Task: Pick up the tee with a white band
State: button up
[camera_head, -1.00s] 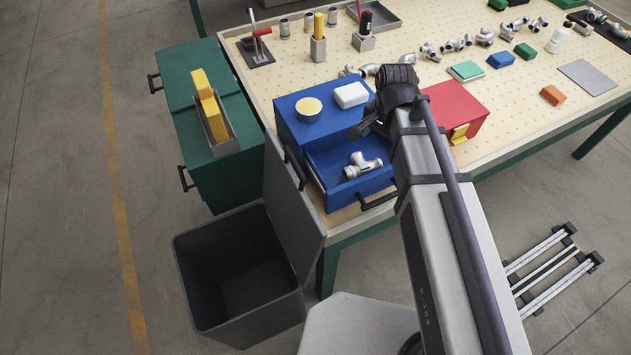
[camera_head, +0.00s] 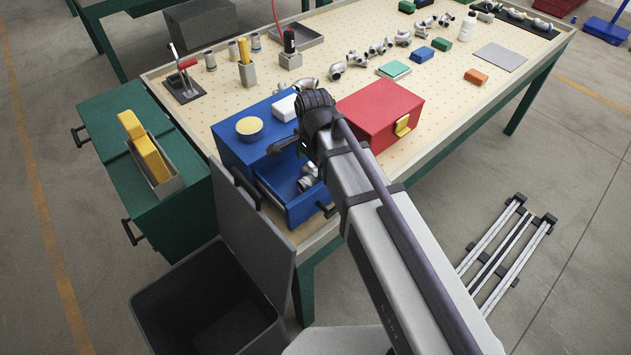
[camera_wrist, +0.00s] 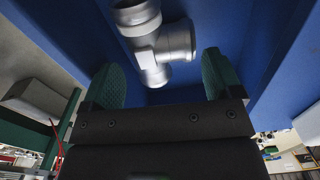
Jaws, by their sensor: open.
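A grey metal tee (camera_head: 309,172) lies in the open blue drawer (camera_head: 270,203), partly hidden by my arm in the head view. In the wrist view the tee (camera_wrist: 152,40) shows large, with pale rims at its ends; I cannot tell for sure whether one is a white band. My gripper (camera_wrist: 163,80) is open, with its two green-padded fingers apart. The tee appears between and beyond the fingertips, and nothing is held. The blue drawer walls stand on both sides of it.
The blue cabinet carries a yellow-topped round tin (camera_head: 249,129) and a white block (camera_head: 284,108). A red box (camera_head: 379,112) stands right of it. Several pipe fittings lie farther back on the pegboard table. A grey lidded bin (camera_head: 207,310) stands in front on the floor.

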aim_at(314, 170)
notch_tip(314, 170, down, 5)
jog(key=b, duration=0.4)
jog(key=shift+f, duration=0.2)
jog(key=shift+r, duration=0.25)
jog(key=shift+c, duration=0.2)
jog(key=c, duration=1)
jog(key=shift+o, duration=0.2)
notch_tip(314, 170, up, 10)
jog(key=p, duration=1)
jog(key=shift+r, duration=0.15)
